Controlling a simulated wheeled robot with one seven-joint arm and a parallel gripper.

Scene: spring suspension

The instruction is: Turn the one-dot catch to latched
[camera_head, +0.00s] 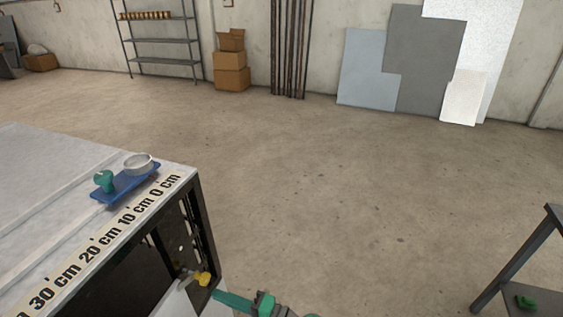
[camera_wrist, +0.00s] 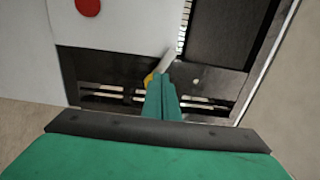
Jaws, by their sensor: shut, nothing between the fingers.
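A catch with a yellow knob (camera_head: 202,278) sits low on the front end of the dark-framed unit in the head view. In the wrist view the yellow part (camera_wrist: 149,78) and a pale lever (camera_wrist: 167,60) show just beyond my fingertips, with the lever slanting up to the right. I cannot make out any dots on it. My green gripper (camera_head: 222,298) is just right of and below the catch in the head view. In the wrist view my gripper (camera_wrist: 161,82) is shut and empty. Its fingers partly hide the catch, and I cannot tell whether they touch it.
The unit's light top (camera_head: 40,190) has a centimetre scale along its edge and a blue tray (camera_head: 125,185) with a green knob and a ring. A red disc (camera_wrist: 88,6) marks a white panel. A dark stand (camera_head: 520,285) is at right. The floor between is clear.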

